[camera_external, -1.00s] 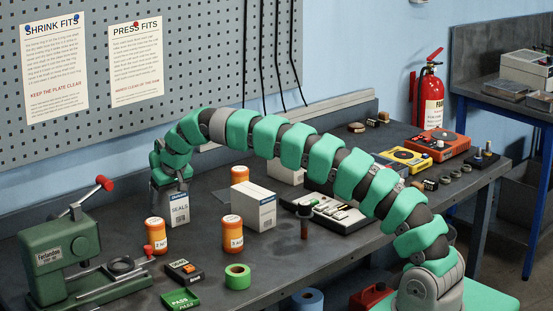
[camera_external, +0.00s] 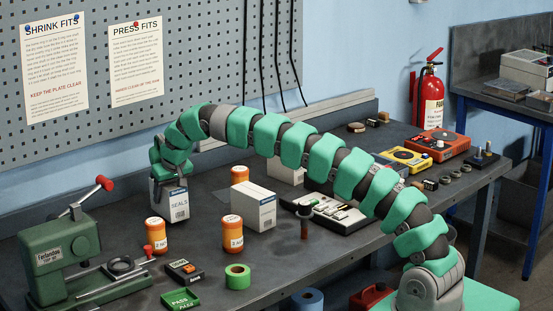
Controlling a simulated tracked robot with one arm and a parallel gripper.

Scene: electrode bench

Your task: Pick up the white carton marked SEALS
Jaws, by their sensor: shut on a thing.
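The white carton marked SEALS (camera_external: 177,205) is at the left of the bench, under the end of my arm. My gripper (camera_external: 170,182) is shut on its upper part from above. The carton leans slightly in the picture, and its lower edge appears a little above the bench top. The gripper covers the carton's top, and the contact of the fingers is only partly visible.
Orange pill-type bottles (camera_external: 154,236) and (camera_external: 233,235) stand in front of the carton, with a larger white carton (camera_external: 254,206) to the right. A green press (camera_external: 62,255) stands at the left front. Bare bench (camera_external: 205,255) lies between the bottles.

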